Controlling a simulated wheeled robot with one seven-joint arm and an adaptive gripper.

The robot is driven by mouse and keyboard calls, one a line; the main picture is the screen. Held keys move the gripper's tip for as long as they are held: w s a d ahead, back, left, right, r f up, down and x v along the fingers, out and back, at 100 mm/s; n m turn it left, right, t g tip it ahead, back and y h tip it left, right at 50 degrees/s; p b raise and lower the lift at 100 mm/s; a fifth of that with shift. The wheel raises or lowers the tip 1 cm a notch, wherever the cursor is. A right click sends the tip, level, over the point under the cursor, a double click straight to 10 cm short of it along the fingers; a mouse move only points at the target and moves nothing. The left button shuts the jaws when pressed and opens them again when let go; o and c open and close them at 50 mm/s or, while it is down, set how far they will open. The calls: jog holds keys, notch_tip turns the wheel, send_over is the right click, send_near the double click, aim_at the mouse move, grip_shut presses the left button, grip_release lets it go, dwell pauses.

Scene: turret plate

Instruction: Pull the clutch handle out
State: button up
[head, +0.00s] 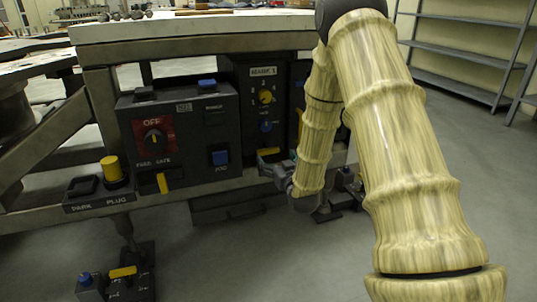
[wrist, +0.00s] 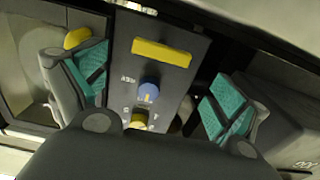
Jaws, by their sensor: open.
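A yellow bar handle (wrist: 162,53) sits on a dark panel (wrist: 185,75), above a blue knob (wrist: 148,92) in the wrist view. No label naming the clutch can be read, so I cannot tell for sure that this bar is the clutch handle. In the head view, a yellow bar (head: 268,151) shows low on the MARK 1 panel (head: 247,105), just above my gripper (head: 279,169). In the wrist view my gripper (wrist: 157,90) is open and empty, with teal pads apart on either side of the panel. The bar lies beyond the fingertips and between them; no contact shows.
A control box (head: 190,135) with a red OFF dial stands left of the MARK 1 panel. A smaller box with a yellow plug (head: 112,168) sits further left. The tabletop (head: 190,27) overhangs the panels. A yellow-tipped part (wrist: 78,38) lies near the left finger.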

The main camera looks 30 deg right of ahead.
aim_at(269, 151)
jog(key=b+x, duration=0.2)
jog(key=x, duration=0.4)
jog(key=shift+w+f+b, duration=0.15)
jog(key=shift+w+b, duration=0.05)
jog(key=shift+b, duration=0.15)
jog(key=shift+w+d, duration=0.15)
jog(key=shift+w, duration=0.5)
